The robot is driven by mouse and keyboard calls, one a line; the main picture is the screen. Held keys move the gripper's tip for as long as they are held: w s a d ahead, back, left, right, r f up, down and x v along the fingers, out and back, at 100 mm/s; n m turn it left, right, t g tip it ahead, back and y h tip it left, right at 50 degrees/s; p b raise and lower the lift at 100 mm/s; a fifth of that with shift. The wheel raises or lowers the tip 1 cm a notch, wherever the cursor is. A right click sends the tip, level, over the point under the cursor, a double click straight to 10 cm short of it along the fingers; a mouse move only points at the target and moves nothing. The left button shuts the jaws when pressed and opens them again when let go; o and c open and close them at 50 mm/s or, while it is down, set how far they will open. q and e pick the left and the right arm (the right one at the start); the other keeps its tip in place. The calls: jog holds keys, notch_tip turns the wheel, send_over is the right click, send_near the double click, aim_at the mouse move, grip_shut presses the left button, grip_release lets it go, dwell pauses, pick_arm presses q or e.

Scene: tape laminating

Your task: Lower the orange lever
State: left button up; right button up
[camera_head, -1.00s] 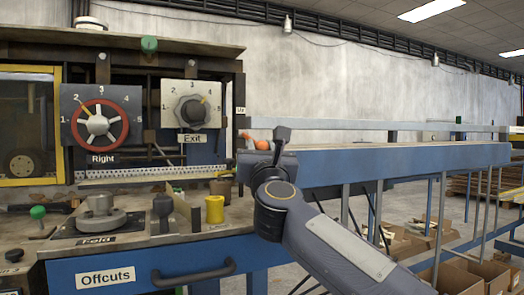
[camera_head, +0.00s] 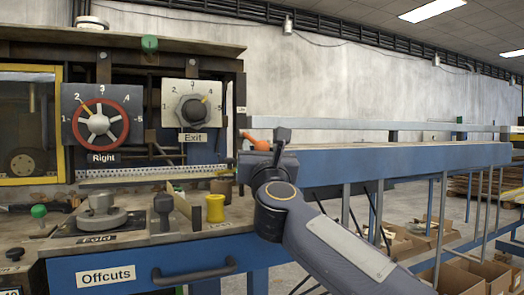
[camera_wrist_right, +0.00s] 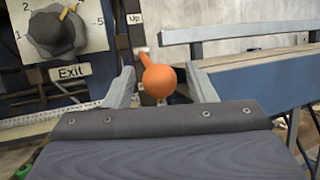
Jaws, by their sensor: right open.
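The orange lever (camera_head: 257,141) has a round orange knob and stands at the right end of the machine, by the Exit dial. In the right wrist view its knob (camera_wrist_right: 165,84) sits between the two spread fingers, with its stem pointing up and left. A label reading "Up" (camera_wrist_right: 136,18) is above it. My right gripper (camera_wrist_right: 163,88) is open around the knob, with a visible gap on each side. In the head view my right gripper (camera_head: 270,142) partly hides the lever's lower part. My left gripper is not in view.
The Exit dial (camera_head: 191,107) and the red Right handwheel (camera_head: 101,123) are on the machine front. A yellow knob (camera_head: 215,208) and black handle (camera_head: 163,212) stand on the bench. A blue rail (camera_head: 400,157) runs right, just behind my right arm.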

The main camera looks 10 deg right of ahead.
jog(key=shift+r, duration=0.5)
jog(key=r+p, duration=0.2)
jog(key=r, duration=0.1)
jog(key=shift+s+r, duration=0.1)
jog(key=shift+s, duration=0.1)
jog(key=s+r+p, duration=0.2)
jog(key=s+r, duration=0.2)
jog(key=s, duration=0.2)
jog(key=s+a+r+p, duration=0.1)
jog(key=s+r+p, duration=0.1)
jog(key=s+r, duration=0.2)
jog(key=s, duration=0.3)
jog(key=shift+s+a+r, duration=0.25)
jog(key=shift+s+r, duration=0.05)
jog(key=shift+r, duration=0.05)
jog(key=shift+d, duration=0.1)
